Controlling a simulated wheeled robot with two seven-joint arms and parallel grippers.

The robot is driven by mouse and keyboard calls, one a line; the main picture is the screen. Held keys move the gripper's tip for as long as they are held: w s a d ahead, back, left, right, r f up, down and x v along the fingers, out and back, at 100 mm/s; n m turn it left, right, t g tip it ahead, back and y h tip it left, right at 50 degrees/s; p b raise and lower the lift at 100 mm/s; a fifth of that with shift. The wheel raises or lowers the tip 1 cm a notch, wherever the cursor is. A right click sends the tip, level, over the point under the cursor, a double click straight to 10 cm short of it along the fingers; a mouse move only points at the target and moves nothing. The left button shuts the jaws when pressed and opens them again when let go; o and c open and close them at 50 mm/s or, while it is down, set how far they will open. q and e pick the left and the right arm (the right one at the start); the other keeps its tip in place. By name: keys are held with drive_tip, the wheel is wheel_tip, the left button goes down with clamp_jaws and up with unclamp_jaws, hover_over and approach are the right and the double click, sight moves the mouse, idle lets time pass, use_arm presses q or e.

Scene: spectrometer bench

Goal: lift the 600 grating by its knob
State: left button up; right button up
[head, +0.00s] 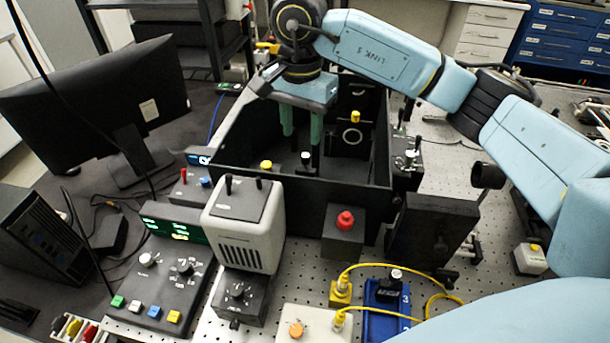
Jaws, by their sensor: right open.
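My right gripper (301,135) reaches down over the open black box (232,178), its two green fingers apart with nothing seen between them. A silver-topped knob (306,156) shows just below and between the fingertips; contact cannot be told. A yellow knob (266,165) stands to its left inside the box. Another yellow knob (355,116) is at the back right, above a ring-shaped part (352,136). No label is readable, so I cannot tell which knob belongs to the 600 grating. My left gripper is not in view.
The box's dark walls surround the gripper. A grey lamp housing (243,232) and a red button (345,220) stand in front. A monitor (95,100) and control panel (170,265) are at left. Yellow cables (385,266) cross the front; perforated bench (445,180) shows at right.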

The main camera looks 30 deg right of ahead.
sight(305, 156)
drive_tip(key=shift+f, duration=0.25)
drive_tip(key=f, duration=0.3)
drive_tip(key=f+p, duration=0.1)
drive_tip(key=shift+s+d+f, duration=0.15)
drive_tip(key=shift+s+d, duration=0.05)
drive_tip(key=shift+d, duration=0.15)
drive_tip(key=shift+f, duration=0.4)
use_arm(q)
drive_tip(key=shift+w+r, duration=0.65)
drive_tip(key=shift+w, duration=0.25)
use_arm(e)
clamp_jaws()
